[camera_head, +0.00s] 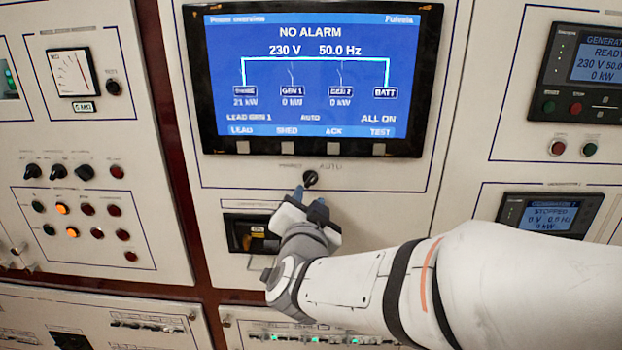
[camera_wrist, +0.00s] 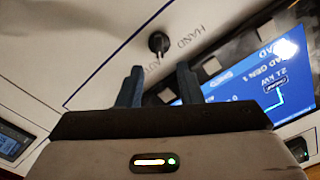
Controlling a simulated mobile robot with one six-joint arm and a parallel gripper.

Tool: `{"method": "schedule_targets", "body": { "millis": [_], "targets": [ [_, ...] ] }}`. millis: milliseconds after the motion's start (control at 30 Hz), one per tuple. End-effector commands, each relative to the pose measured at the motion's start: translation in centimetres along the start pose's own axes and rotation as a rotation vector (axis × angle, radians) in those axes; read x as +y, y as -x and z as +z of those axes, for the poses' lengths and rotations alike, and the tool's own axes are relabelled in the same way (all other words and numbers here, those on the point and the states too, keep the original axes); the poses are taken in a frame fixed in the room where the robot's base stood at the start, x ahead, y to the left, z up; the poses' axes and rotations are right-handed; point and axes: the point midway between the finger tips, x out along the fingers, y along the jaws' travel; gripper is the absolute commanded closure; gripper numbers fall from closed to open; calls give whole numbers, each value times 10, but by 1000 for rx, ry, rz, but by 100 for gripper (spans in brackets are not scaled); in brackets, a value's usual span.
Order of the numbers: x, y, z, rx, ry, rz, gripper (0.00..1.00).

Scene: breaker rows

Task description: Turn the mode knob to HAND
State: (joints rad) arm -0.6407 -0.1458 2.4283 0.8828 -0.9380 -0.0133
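The mode knob (camera_head: 310,178) is a small black knob on the white panel below the large screen, with the HAND label at its upper left and AUTO at its upper right. In the wrist view the knob (camera_wrist: 157,42) stands beyond the fingertips, its narrow end toward the partly hidden AUTO label; its exact setting is hard to read. My gripper (camera_head: 309,196) is just below the knob in the head view. In the wrist view my gripper (camera_wrist: 161,76) has its two blue fingers apart, with nothing between them. The fingers appear clear of the knob.
The large screen (camera_head: 310,75) with a row of buttons is above the knob. A dark recessed unit (camera_head: 250,235) lies left of my gripper. Small knobs and lamps (camera_head: 72,208) fill the left panel. A small display (camera_head: 548,215) is at right. Bare panel surrounds the knob.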

Motion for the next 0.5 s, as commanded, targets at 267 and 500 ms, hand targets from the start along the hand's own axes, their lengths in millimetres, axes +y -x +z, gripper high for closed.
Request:
{"method": "schedule_targets", "body": {
  "millis": [267,500],
  "targets": [
    [1,-45,-2,-1,1,3,67],
    [1,-65,-1,-2,1,0,67]
  ]
}}
